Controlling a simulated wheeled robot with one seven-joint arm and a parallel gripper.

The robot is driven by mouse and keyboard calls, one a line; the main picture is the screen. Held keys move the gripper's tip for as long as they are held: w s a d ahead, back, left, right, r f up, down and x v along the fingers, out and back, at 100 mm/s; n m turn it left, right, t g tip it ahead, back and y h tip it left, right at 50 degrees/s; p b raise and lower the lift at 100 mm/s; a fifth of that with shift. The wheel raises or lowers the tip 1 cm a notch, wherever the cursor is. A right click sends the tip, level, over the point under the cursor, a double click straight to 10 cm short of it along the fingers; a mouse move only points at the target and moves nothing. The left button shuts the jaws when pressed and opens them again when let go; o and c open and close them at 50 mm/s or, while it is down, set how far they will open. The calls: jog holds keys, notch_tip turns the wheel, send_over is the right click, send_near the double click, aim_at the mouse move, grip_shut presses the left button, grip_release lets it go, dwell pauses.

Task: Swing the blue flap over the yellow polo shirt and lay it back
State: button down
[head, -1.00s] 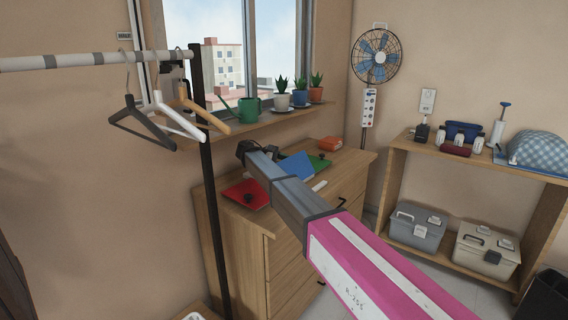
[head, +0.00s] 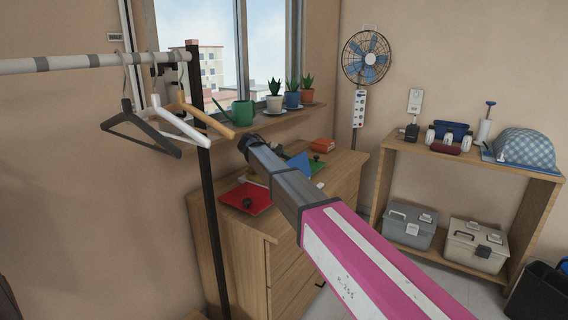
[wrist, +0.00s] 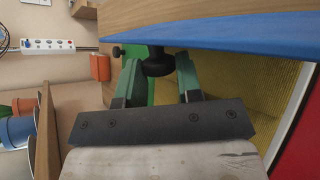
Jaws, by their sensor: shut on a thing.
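The blue flap (head: 301,164) stands tilted up on the wooden dresser in the head view. In the wrist view the blue flap (wrist: 235,40) runs as a slanting band across the top. My gripper (wrist: 158,75) has its two green fingers on either side of a black knob (wrist: 158,62) at the flap's edge, shut on it. Yellow ribbed cloth, likely the yellow polo shirt (wrist: 228,88), lies below the flap in the wrist view. My arm hides most of the shirt's spot in the head view.
A red panel with a black knob (head: 245,198) lies at the dresser's front left, and a green panel (head: 317,165) lies behind the blue flap. An orange box (head: 322,145) sits at the back. A clothes rack with hangers (head: 180,125) stands left; potted plants line the sill.

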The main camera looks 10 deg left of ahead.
jog(key=c, duration=0.8)
grip_release()
jog(key=s+a+r, duration=0.2)
jog(key=s+r, duration=0.1)
jog(key=s+a+r, duration=0.2)
jog(key=s+r, duration=0.1)
jog(key=r, duration=0.1)
jog(key=s+a+r, duration=0.1)
jog(key=s+r, duration=0.3)
jog(key=shift+s+a, duration=0.1)
jog(key=shift+a, duration=0.3)
